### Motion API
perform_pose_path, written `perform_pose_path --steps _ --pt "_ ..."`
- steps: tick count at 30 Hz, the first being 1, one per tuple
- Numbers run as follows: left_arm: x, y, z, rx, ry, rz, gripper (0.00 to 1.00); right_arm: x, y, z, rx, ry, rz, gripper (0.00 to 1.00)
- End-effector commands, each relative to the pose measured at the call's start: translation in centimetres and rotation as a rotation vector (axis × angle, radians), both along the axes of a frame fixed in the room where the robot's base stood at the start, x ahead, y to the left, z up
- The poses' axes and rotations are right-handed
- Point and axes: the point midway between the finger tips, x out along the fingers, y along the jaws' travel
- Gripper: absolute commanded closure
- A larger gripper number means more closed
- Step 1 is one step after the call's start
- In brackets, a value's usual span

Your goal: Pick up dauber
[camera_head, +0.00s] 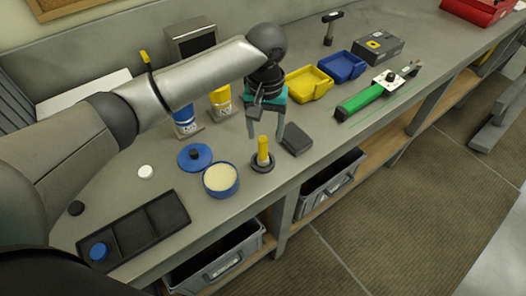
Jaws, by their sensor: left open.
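The dauber, which I take to be the yellow-handled piece (263,147), stands upright in a dark round holder (262,163) near the front edge of the bench. My left gripper (266,132) comes down over it from above. Its two fingers are apart, one on each side of the yellow handle's top in the picture. I see no contact, and the exact height gap cannot be told. My right gripper is not in view.
An open blue tin (221,180) with cream contents and its blue lid (195,156) are left of the holder. A dark grey block (297,139) is close on the right. A black tray (148,226), yellow bin (309,84) and green tool (362,101) also occupy the bench (345,137).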

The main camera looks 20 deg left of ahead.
Motion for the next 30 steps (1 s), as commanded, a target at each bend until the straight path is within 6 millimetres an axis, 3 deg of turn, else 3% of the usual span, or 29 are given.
perform_pose_path --steps 8,16,25,30 --pt "-0.1 0.2 -2.2 0.001 0.001 -0.002 0.34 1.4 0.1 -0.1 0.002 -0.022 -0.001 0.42" --pt "-0.3 0.6 -6.1 0.001 0.000 -0.002 0.34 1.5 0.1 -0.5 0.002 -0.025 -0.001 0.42" --pt "-0.2 0.6 -6.6 0.000 -0.002 -0.003 0.34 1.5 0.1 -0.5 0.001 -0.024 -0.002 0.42" --pt "-0.2 0.6 -6.6 0.000 -0.002 -0.003 0.51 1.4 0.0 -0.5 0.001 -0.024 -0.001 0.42"
